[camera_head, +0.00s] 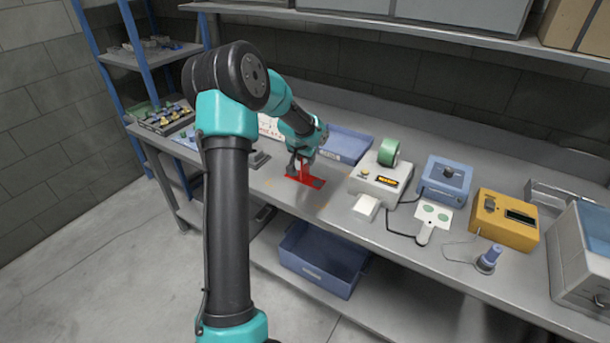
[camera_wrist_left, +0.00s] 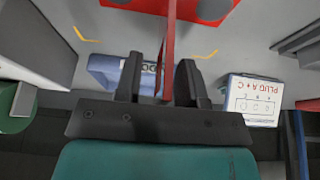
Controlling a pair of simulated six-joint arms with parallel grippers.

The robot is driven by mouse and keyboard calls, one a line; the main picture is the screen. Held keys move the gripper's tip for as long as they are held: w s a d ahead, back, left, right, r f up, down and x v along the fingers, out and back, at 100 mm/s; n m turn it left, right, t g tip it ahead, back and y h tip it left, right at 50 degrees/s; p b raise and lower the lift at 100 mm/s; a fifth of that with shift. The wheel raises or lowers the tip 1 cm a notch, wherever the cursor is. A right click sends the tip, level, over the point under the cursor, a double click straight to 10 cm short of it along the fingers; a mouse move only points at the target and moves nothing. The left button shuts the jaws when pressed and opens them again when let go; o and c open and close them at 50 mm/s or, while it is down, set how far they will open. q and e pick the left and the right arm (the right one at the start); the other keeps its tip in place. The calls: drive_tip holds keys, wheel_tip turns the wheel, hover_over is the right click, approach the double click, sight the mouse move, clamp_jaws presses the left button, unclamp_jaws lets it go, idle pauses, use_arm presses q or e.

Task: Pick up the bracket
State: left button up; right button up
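The red bracket (camera_head: 304,180) rests on the grey workbench, with a flat base and an upright plate. In the left wrist view the upright plate (camera_wrist_left: 171,30) stands between the two fingers of my left gripper (camera_wrist_left: 160,75). A gap shows between the plate and the left-hand finger; the right-hand finger is close to it, and I cannot tell if they touch. The gripper (camera_head: 301,160) is open and points down over the bracket in the head view. Dark round holes show in the bracket's base. My right gripper is not in view.
Behind the gripper are a blue bin (camera_head: 344,145) and a white sign (camera_wrist_left: 250,98). To the right stand a white device (camera_head: 378,186) with a green tape roll (camera_head: 389,152), a blue box (camera_head: 445,183) and a yellow box (camera_head: 503,221). Another blue bin (camera_head: 322,262) sits below.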

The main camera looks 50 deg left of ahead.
use_arm(q)
drive_tip(key=shift+c, duration=0.3)
clamp_jaws()
idle(0.3)
idle(1.1)
